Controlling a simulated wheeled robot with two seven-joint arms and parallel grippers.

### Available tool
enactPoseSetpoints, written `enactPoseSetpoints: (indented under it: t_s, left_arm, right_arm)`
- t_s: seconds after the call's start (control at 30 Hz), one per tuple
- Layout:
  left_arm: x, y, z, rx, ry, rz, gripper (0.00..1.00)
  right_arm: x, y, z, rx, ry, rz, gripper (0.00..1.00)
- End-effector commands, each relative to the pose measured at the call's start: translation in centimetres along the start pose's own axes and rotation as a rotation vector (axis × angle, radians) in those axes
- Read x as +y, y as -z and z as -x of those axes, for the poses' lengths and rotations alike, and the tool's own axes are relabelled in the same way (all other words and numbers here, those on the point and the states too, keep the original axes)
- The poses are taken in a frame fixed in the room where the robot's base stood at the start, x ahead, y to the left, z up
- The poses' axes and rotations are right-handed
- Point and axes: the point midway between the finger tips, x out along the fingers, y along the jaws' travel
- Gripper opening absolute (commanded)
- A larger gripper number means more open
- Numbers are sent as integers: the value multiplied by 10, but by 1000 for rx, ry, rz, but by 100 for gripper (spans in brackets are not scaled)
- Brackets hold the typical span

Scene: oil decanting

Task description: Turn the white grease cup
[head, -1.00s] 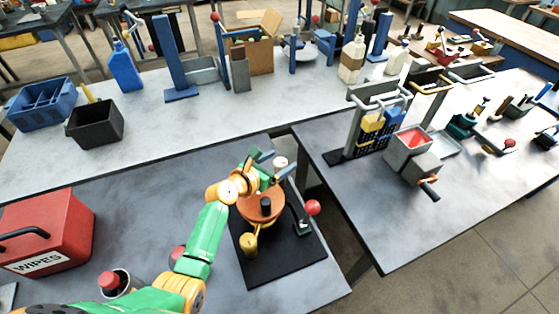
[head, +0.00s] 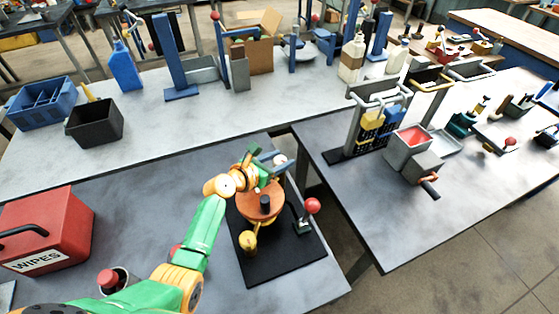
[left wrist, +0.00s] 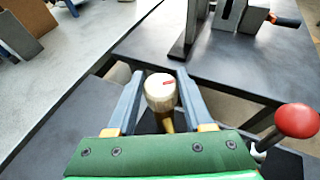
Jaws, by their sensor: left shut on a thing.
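The white grease cup (left wrist: 160,95) is a small pale cap with a red mark on its top, seen between my fingers in the left wrist view. It sits on a brass-coloured stem (left wrist: 166,124). In the head view the cup (head: 280,159) shows small at the far side of the orange-brown round housing (head: 262,208). My left gripper (head: 274,163) is shut on the cup, one grey-blue finger on each side; the fingers also show in the left wrist view (left wrist: 160,76). My right gripper is in neither view.
The housing stands on a black base plate (head: 285,262). A lever with a red ball knob (head: 312,205) stands right of it, close to my gripper. A red WIPES box (head: 48,230) is on the left. Another table with a grey press (head: 412,150) lies across a gap.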

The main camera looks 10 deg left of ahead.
Motion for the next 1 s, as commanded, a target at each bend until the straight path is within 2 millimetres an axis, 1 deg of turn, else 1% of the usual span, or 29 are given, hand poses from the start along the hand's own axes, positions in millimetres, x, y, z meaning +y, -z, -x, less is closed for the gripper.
enactPoseSetpoints:
  t_s: [0.03, 0.17, 0.37, 0.6, 0.8, 1.0]
  left_arm:
    - [1, 3, -2, -1, 20, -10, 0]
    - [1, 4, -2, -1, 102, -45, 0]
    - [1, 6, -3, -2, 256, -108, 0]
    - [0, 7, -4, -3, 428, -178, 0]
    - [-1, 7, -3, -2, 536, -222, 0]
    - [-1, 5, -2, 0, 602, -249, 0]
  right_arm:
    - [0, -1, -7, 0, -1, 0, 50]
    - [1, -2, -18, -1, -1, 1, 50]
    - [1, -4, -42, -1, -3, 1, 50]
    - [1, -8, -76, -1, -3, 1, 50]
    - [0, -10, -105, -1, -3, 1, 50]
    - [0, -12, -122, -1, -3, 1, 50]
